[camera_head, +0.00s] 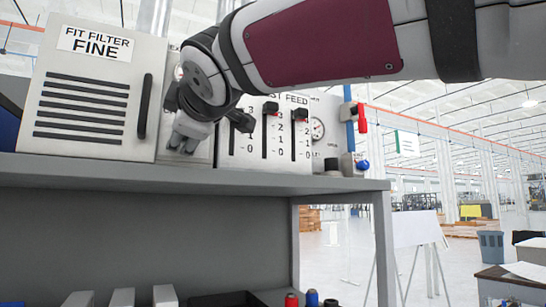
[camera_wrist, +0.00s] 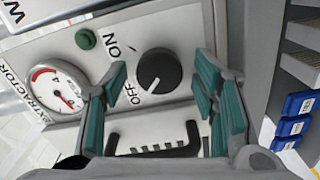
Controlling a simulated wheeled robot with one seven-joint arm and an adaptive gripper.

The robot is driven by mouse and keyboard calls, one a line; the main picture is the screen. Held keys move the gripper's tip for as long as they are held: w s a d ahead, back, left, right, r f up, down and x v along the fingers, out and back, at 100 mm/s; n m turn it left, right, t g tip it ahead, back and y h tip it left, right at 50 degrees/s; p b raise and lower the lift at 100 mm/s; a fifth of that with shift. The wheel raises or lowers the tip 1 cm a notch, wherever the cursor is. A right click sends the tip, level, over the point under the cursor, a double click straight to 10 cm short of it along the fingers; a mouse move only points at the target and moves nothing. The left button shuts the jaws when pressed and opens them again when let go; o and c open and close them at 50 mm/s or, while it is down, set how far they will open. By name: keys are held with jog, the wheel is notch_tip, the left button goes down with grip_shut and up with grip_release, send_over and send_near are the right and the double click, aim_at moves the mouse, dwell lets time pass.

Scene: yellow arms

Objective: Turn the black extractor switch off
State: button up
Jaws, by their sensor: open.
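The black extractor switch (camera_wrist: 160,70) is a round knob on a pale panel in the wrist view, with ON and OFF printed to its left. A small pale mark shows near its lower edge, towards the OFF side. My gripper (camera_wrist: 159,72) is open, with one green-padded finger on each side of the knob in the picture. I cannot tell whether either finger touches it. In the head view my gripper (camera_head: 184,133) is in front of the panel at the shelf and hides the knob.
A gauge marked EXTRACTOR (camera_wrist: 57,90) and a green button (camera_wrist: 86,39) are left of the knob. In the head view, a FIT FILTER FINE box (camera_head: 95,85) stands left of my gripper and a slider panel (camera_head: 283,160) right. The grey shelf (camera_head: 230,181) runs below.

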jog(key=v, duration=1.2)
dwell(0.3)
jog(key=w+d+f+m+g+h, duration=0.3)
jog(key=d+f+m+h, duration=0.65)
jog(key=d+f, duration=1.1)
jog(key=s+d+f+m+g, duration=0.2)
jog(key=s+d+f+m, duration=0.1)
jog(key=f, duration=0.4)
jog(key=s+d+f+m+g, duration=0.2)
jog(key=s+d+f+m, duration=0.2)
jog(key=f, duration=0.4)
jog(key=s+d+f+m+g, duration=0.2)
jog(key=s+d+f+m, duration=0.2)
jog(key=f, duration=0.4)
jog(key=s+m, duration=0.1)
jog(key=s, duration=0.1)
jog(key=shift+s+d+f+g, duration=0.25)
jog(key=shift+s+g, duration=0.05)
jog(key=shift+g, duration=0.1)
